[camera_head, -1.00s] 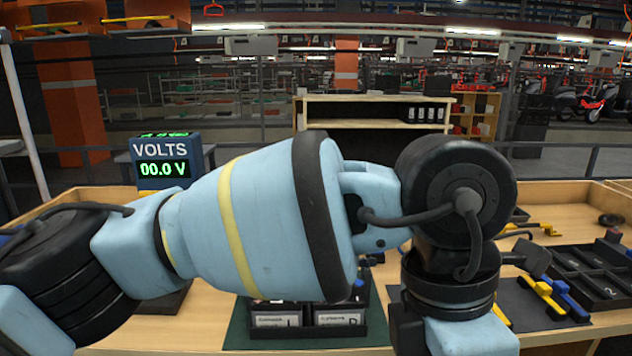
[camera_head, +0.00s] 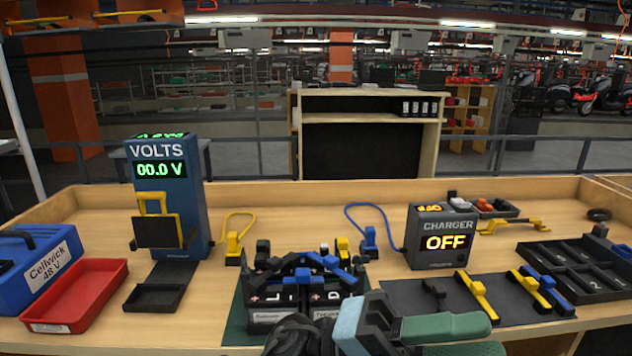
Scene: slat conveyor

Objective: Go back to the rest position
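My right gripper is not in view. The black battery units (camera_head: 270,316) stand on a green mat (camera_head: 236,328), with blue and black clamp pieces (camera_head: 310,264) across their top. The gripper hides part of their front.
The blue voltmeter (camera_head: 195,215) reads 00.0 V. The charger (camera_head: 442,254) reads OFF. Yellow and blue tools (camera_head: 476,295) and a black compartment tray (camera_head: 580,255) lie right. The bench's back middle is clear.

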